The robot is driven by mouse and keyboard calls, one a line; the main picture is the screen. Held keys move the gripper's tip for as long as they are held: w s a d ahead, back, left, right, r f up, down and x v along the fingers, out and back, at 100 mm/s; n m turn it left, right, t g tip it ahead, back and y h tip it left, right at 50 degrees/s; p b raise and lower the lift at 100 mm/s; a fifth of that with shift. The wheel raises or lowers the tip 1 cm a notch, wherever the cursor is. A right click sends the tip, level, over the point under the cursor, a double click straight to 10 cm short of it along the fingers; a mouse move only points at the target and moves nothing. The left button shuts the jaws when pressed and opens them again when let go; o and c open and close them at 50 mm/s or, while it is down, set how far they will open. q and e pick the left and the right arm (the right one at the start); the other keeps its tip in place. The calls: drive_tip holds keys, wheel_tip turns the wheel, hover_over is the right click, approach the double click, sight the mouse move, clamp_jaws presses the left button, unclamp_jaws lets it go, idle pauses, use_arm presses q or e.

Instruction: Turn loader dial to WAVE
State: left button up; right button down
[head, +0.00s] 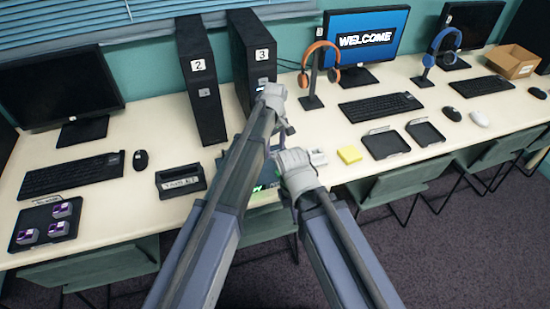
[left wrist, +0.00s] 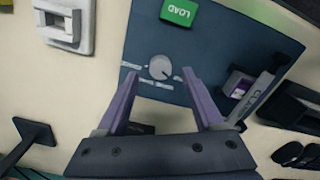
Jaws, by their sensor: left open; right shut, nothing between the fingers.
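The loader is a dark blue panel (left wrist: 215,45) in the left wrist view, with a green LOAD button (left wrist: 179,11). Its round pale dial (left wrist: 160,67) has small labels around it, too blurred to read, so I cannot tell its setting. My left gripper (left wrist: 160,73) is open, its purple fingers on either side of the dial; contact cannot be told. In the head view my left gripper (head: 286,130) is above the loader, which my arms mostly hide; a bit of its green (head: 266,187) shows. My right gripper (head: 294,160) is shut and empty, just below and right of the left one.
A purple cartridge (left wrist: 239,84) sits in the loader's slot. More cartridges lie on a dark tray (head: 47,223) at left. Computer towers (head: 201,80) and a headphone stand (head: 312,102) stand behind. A yellow block (head: 349,154) and dark trays (head: 384,143) lie to the right.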

sight(275, 157)
use_arm(q)
wheel_tip(275, 157, down, 3)
drive_tip(key=shift+r+b, duration=0.15)
drive_tip(key=shift+b, duration=0.65)
use_arm(e)
wheel_tip(275, 157, down, 3)
drive_tip(key=shift+r, duration=0.2)
use_arm(q)
drive_tip(key=shift+r, duration=0.1)
clamp_jaws()
